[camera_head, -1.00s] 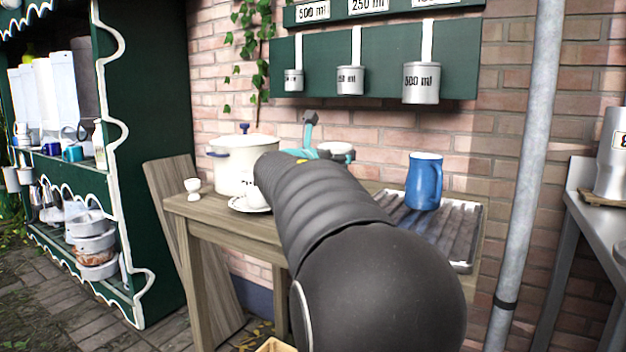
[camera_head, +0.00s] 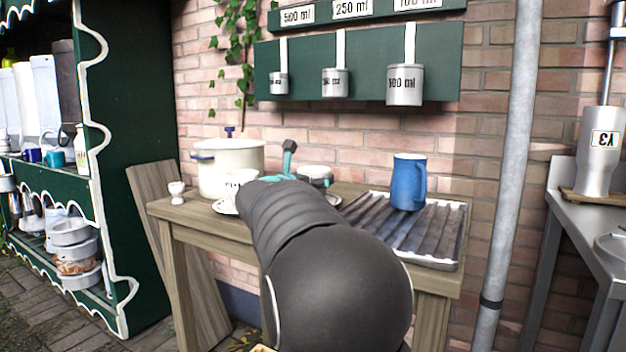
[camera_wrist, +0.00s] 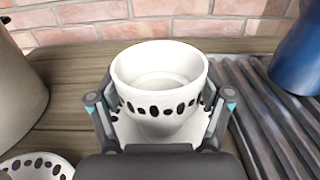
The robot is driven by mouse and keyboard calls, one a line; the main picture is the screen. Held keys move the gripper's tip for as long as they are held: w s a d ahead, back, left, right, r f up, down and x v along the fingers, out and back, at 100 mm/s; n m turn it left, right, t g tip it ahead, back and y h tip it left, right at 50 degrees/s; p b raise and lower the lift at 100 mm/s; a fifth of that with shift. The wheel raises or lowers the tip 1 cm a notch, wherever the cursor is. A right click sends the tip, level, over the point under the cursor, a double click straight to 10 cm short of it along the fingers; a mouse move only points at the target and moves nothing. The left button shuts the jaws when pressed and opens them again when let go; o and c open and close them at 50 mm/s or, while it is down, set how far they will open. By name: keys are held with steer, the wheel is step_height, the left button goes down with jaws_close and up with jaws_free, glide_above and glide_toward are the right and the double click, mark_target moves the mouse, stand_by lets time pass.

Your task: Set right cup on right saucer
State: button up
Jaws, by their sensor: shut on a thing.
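A white cup (camera_wrist: 160,85) with a band of black oval spots is upright between the fingers of my gripper (camera_wrist: 160,118), which is shut on it. Part of a white saucer (camera_wrist: 127,130) shows below the cup in the wrist view; whether the cup touches it is hidden. Another white spotted saucer (camera_wrist: 38,168) lies at the lower left of the wrist view.
The wooden table (camera_head: 200,222) also bears a cream pot (camera_head: 217,165), a small white egg cup (camera_head: 177,192), and a blue jug (camera_head: 408,182) on a ridged tray (camera_head: 440,235). A brick wall stands behind. In the wrist view, the pot is left and the jug right.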

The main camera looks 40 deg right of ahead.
steer(key=o, duration=1.3)
steer(key=shift+f, duration=0.1)
steer(key=shift+c, duration=0.2)
steer(key=shift+r, duration=0.3)
steer(key=v, duration=1.2)
steer(key=shift+f, duration=0.2)
